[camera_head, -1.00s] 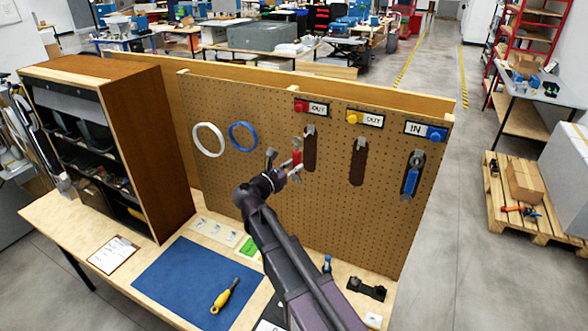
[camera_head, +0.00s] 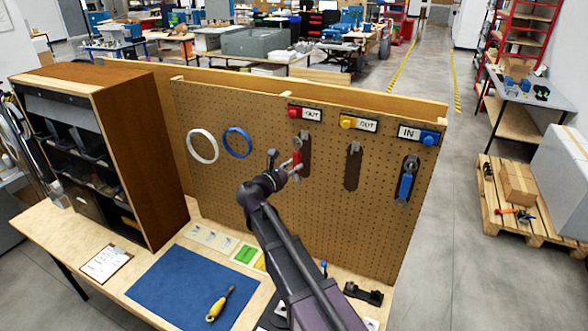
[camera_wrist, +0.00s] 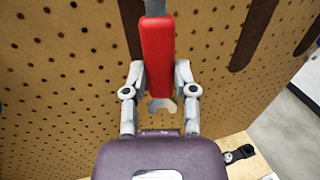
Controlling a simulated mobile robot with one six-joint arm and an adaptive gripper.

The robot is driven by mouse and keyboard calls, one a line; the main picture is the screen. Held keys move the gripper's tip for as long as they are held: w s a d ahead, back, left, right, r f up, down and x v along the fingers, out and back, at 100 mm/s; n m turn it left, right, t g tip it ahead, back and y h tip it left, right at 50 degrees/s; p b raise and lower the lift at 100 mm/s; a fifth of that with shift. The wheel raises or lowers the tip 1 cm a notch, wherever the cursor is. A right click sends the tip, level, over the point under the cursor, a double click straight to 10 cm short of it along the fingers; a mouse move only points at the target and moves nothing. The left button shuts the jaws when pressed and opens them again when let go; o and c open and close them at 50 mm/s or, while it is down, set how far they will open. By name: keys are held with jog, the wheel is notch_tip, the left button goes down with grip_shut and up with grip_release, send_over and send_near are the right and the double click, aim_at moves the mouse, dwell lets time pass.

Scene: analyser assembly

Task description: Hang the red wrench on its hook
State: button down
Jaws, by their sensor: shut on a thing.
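The red wrench (camera_head: 297,159) is upright in front of the pegboard, below the sign with a red marker (camera_head: 305,113). In the wrist view, the red handle (camera_wrist: 158,50) stands between the fingers, with its open grey jaw at the lower end; its top end is cut off. My gripper (camera_head: 293,171) is shut on the red wrench, one finger on each side (camera_wrist: 158,72). The dark wrench-shaped strip (camera_head: 306,160) on the board is just right of the wrench. The hook itself is too small or hidden to make out, so I cannot tell whether the wrench touches it.
A blue wrench (camera_head: 405,186) hangs under the IN sign at right. A bare dark strip (camera_head: 352,168) lies between. White (camera_head: 202,147) and blue (camera_head: 237,142) rings are on the board at left. A brown cabinet (camera_head: 150,150) stands left.

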jog(key=shift+w+d+f, duration=0.1)
jog(key=shift+w+d, duration=0.1)
jog(key=shift+w, duration=0.4)
jog(key=shift+w+d+f, duration=0.1)
jog(key=shift+w+d, duration=0.1)
jog(key=shift+w, duration=0.4)
jog(key=shift+w+d+f+b, duration=0.25)
jog(key=shift+w+f+b, duration=0.25)
jog(key=shift+b, duration=0.15)
jog(key=shift+c, duration=1.7)
grip_release()
jog(key=v, duration=1.2)
